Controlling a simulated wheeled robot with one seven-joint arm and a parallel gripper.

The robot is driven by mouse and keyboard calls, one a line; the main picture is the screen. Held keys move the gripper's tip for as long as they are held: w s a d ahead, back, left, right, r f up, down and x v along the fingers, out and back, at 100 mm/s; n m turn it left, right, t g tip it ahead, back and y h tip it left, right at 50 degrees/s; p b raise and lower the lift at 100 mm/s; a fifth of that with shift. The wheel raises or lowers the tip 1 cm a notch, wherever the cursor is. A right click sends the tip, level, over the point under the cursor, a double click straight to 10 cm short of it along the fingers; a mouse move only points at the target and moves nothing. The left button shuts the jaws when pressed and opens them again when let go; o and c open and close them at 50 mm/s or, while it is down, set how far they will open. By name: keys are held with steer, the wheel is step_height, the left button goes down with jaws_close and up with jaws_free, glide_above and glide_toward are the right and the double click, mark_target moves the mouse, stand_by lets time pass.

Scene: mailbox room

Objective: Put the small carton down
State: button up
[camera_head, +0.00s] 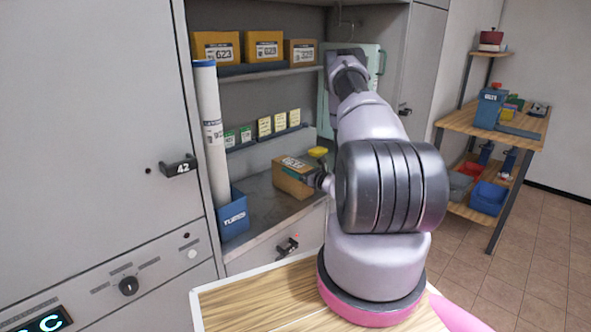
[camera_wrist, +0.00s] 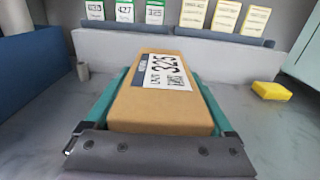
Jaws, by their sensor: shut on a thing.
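The small carton (camera_head: 292,181) is a brown box with a white printed label, inside the open middle bay of the cabinet. In the wrist view the carton (camera_wrist: 165,112) lies lengthwise between the two teal fingers of my gripper (camera_wrist: 158,92), one along each side. My gripper (camera_head: 312,179) is shut on it. The carton is low over the grey counter (camera_head: 252,212), at or just above it. I cannot tell whether its underside touches.
A yellow block (camera_wrist: 271,91) lies to the carton's right. Small labelled boxes (camera_head: 264,127) stand in a rack behind. A blue holder (camera_head: 233,218) with a tall white tube (camera_head: 209,120) stands at the left. Larger cartons (camera_head: 216,48) fill the upper shelf. Bare counter lies around the carton.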

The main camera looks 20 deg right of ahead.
steer(key=shift+f, duration=0.1)
steer(key=o, duration=1.5)
